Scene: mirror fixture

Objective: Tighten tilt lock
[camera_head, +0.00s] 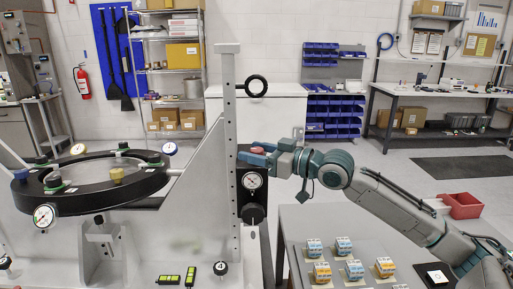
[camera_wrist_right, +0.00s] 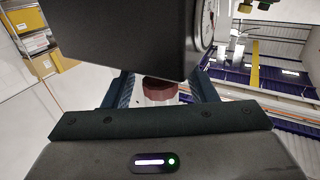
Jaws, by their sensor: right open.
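A dark red ribbed knob, seemingly the tilt lock (camera_wrist_right: 160,90), sits under a black block (camera_wrist_right: 120,35) in the right wrist view. My right gripper (camera_wrist_right: 163,88) is open, with one blue finger on each side of the knob. I cannot tell whether either finger touches it. In the head view the right gripper (camera_head: 256,158) reaches in from the right at the upright post (camera_head: 228,120), and the red knob (camera_head: 258,150) shows partly between its fingers. My left gripper is not in view.
A dial gauge (camera_head: 252,181) sits just below the right gripper. The black mirror ring (camera_head: 95,200) with gauges and coloured knobs is at left. A grey table (camera_head: 300,220) with several small blocks stands at lower right.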

